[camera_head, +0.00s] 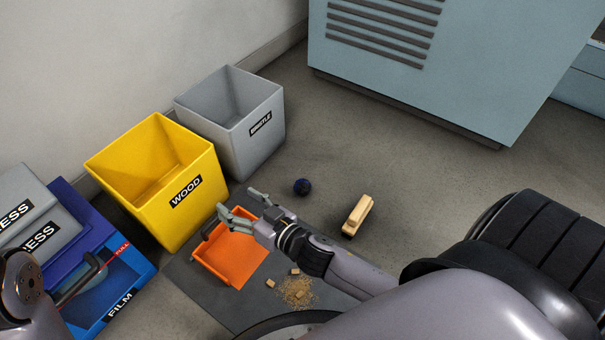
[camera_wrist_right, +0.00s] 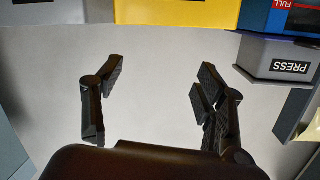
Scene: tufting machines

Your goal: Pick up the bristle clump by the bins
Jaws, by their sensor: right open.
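A small dark blue, roundish clump (camera_head: 302,187), which looks like the bristle clump, lies on the floor right of the grey BRISTLE bin (camera_head: 226,123). My right gripper (camera_head: 235,200) is open and empty, left of the clump and apart from it, above the floor near the yellow WOOD bin (camera_head: 180,208). In the right wrist view its two fingers (camera_wrist_right: 155,95) are spread, with only a plain pale surface between them. The clump does not show there. My left gripper is not in view; only part of my left arm shows at the lower left.
An orange tray (camera_head: 245,255) sits on a dark mat below my right gripper. A wood block (camera_head: 357,215) lies right of the clump. Wood crumbs (camera_head: 297,292) lie nearby. A blue FILM bin (camera_head: 137,284) stands left, a light-blue machine cabinet (camera_head: 450,80) behind. Floor around the clump is clear.

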